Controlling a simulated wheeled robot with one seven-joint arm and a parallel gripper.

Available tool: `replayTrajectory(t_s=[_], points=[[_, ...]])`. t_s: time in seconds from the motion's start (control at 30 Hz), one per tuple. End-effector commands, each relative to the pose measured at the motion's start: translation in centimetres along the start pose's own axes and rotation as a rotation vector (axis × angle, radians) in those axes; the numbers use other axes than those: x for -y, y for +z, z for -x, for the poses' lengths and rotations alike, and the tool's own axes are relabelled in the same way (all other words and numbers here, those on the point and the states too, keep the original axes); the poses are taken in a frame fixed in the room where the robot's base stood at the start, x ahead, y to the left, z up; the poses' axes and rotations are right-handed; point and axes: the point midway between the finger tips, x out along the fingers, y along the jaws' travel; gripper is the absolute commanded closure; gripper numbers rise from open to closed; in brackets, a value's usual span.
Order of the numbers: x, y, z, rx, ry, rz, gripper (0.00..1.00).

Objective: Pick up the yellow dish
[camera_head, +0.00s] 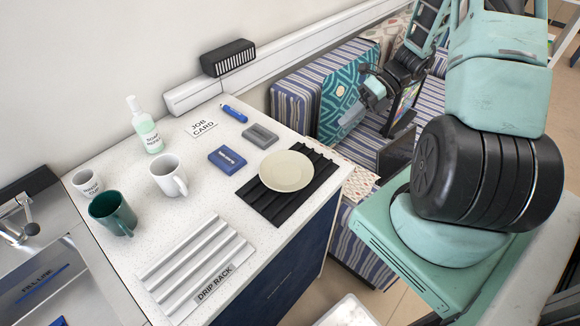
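A round, shallow, pale yellow dish (286,171) lies on a black ridged mat (262,203) near the right edge of the white counter. My gripper (366,92) is beyond the counter's right side, in front of the striped bench, up and to the right of the dish and well apart from it. It is small and partly hidden by its own wrist, so its fingers cannot be made out clearly. Nothing touches the dish from above.
A sink (50,285) is at left.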

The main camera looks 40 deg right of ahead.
Motion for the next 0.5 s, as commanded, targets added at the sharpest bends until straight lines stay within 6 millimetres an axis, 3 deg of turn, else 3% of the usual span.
replayTrajectory(t_s=[0.3, 0.5], points=[[-0.3, -0.1, -6.5, -0.004, 0.004, 0.001, 0.87], [-0.1, -0.1, -8.8, -0.003, 0.0, 0.002, 0.87]])
